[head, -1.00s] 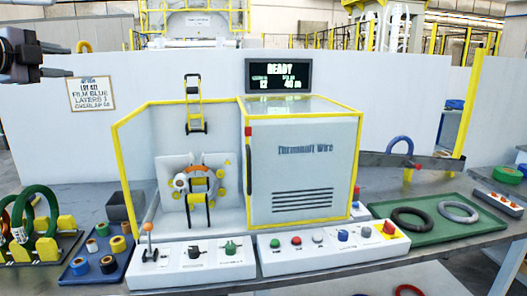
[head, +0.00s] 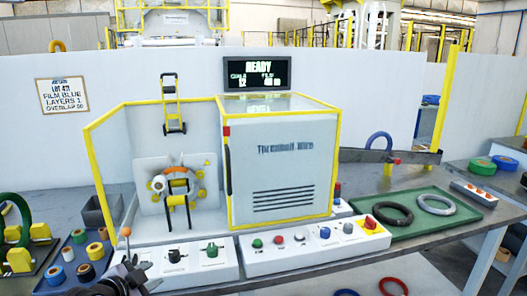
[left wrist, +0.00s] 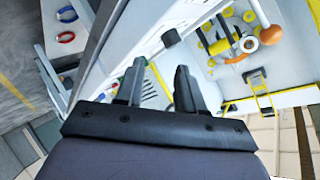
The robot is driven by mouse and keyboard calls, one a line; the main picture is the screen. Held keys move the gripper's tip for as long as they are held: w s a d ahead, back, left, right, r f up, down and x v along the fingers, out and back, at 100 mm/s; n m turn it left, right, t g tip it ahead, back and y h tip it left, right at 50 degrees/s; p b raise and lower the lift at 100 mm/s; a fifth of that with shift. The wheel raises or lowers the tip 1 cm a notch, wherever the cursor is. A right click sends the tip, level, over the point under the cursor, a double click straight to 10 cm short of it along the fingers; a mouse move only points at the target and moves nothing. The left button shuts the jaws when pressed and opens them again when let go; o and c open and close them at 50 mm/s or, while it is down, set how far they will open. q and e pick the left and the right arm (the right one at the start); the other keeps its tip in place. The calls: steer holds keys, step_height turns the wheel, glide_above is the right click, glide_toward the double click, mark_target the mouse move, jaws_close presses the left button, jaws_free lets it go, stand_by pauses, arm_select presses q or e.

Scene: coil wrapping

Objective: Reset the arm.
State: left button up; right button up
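My left gripper (head: 128,272) is at the bottom left of the head view, over the front edge of the bench and left of the control panels. In the left wrist view its two dark fingers (left wrist: 158,88) stand apart with nothing between them. My right gripper is in neither view. The wrapping machine (head: 283,165) stands at the middle of the bench, its display (head: 257,74) reading READY. A coil with orange wrap (head: 178,182) sits at its wrapping head; this also shows in the left wrist view (left wrist: 270,35).
Control panels (head: 315,240) with knobs and buttons line the machine's front. A blue tray (head: 75,250) of small rolls and a rack with green coils (head: 18,215) stand at left. A green tray (head: 400,230) holds a black and a grey ring at right.

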arm_select(q)
steer(key=s+d+f+n, duration=0.2)
steer(key=s+f, duration=0.3)
steer(key=s, duration=0.5)
steer(key=s+d+f+n, duration=0.3)
steer(key=s+f+n, duration=0.1)
steer(key=s, duration=0.5)
steer(key=s+d+f+n+g, duration=0.1)
steer(key=s+d+f+n, duration=0.1)
steer(key=s+f, duration=0.4)
steer(key=s+n, duration=0.1)
steer(key=s, duration=0.3)
steer(key=shift+s+d+f+y, duration=0.15)
steer(key=shift+s+y, duration=0.2)
steer(key=shift+y, duration=0.05)
